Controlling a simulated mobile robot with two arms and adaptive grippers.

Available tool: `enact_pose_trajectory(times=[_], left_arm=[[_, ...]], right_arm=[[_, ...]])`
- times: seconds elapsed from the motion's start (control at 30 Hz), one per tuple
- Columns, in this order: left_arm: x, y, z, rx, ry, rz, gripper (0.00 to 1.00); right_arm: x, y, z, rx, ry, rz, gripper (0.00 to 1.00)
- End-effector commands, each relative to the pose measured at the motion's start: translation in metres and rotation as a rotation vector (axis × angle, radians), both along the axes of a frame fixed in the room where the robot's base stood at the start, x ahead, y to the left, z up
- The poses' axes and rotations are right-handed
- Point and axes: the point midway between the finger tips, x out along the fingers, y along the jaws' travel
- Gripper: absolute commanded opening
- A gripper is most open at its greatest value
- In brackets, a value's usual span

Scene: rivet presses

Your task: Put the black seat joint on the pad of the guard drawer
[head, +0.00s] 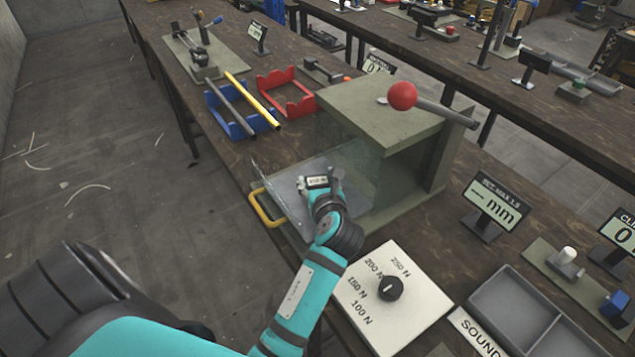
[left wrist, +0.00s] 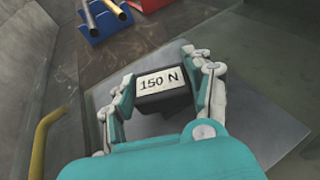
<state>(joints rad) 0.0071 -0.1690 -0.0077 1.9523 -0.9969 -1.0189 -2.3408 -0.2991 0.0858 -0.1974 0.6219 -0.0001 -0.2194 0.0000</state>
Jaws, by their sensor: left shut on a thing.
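My left gripper (head: 318,187) is shut on the black seat joint (head: 317,182), a dark block with a white label. In the left wrist view the label on the seat joint (left wrist: 160,84) reads 150 N, and both fingers of my left gripper (left wrist: 162,92) flank it. The joint is over the grey plate of the guard drawer (head: 287,196), which is pulled out and has a yellow handle (head: 265,209). The pad cannot be made out under the joint and gripper. I cannot tell whether the joint touches the drawer. My right gripper is out of view.
The grey-green press housing (head: 385,110) stands behind the drawer, with a red-balled lever (head: 402,96). A force dial plate (head: 392,310) is at the right front. A blue holder (head: 235,122) with two tubes and a red tray (head: 288,95) lie farther back.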

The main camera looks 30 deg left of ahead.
Motion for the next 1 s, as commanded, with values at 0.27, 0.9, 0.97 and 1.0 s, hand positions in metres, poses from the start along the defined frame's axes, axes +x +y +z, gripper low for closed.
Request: enact_pose_trajectory(times=[0.27,0.9,0.97,1.0], left_arm=[[0.0,0.0,0.0,0.001,-0.001,0.0,0.2],[0.0,0.0,0.003,0.0,-0.002,-0.001,0.75],[0.001,0.001,0.007,0.001,0.0,-0.001,0.75],[0.001,0.002,0.009,0.001,0.0,0.0,0.75]], right_arm=[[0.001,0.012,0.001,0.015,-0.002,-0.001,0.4],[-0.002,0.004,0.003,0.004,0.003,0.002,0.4],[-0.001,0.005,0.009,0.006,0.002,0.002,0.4],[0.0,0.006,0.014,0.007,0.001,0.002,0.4]])
